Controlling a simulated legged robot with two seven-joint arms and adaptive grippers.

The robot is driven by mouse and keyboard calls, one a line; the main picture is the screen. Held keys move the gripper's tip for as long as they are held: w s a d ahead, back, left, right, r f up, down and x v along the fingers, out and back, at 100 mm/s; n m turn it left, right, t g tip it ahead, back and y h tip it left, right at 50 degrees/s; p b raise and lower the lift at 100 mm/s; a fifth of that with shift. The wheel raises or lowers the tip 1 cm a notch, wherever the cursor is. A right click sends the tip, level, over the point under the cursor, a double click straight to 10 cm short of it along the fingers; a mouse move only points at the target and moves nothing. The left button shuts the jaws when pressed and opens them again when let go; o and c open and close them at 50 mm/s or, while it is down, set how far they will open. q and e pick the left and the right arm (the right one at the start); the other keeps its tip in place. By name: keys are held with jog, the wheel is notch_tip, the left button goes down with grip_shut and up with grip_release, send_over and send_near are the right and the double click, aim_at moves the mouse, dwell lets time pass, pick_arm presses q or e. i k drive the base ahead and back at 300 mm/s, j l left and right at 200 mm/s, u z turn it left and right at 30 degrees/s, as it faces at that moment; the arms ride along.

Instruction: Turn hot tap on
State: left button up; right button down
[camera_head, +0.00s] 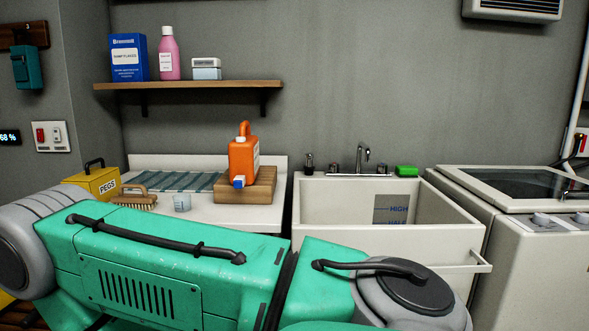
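The chrome tap (363,158) with a curved spout stands at the back edge of the white sink (462,215), in the middle right of the head view. A small knob (333,169) stands to the left of the spout and another knob (382,169) to its right. I cannot tell from their size which one is hot or whether either is turned. No water is visible at the spout. Neither of my grippers is in view.
A green sponge or soap (406,171) and a small dark bottle (309,163) sit on the sink's back edge. An orange jug (243,158) stands left on a wooden block. A white machine (540,240) stands right. A rail (480,265) projects at the sink front.

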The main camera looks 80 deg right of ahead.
aim_at(333, 167)
jog(key=z, duration=2.15)
jog(key=j, duration=0.05)
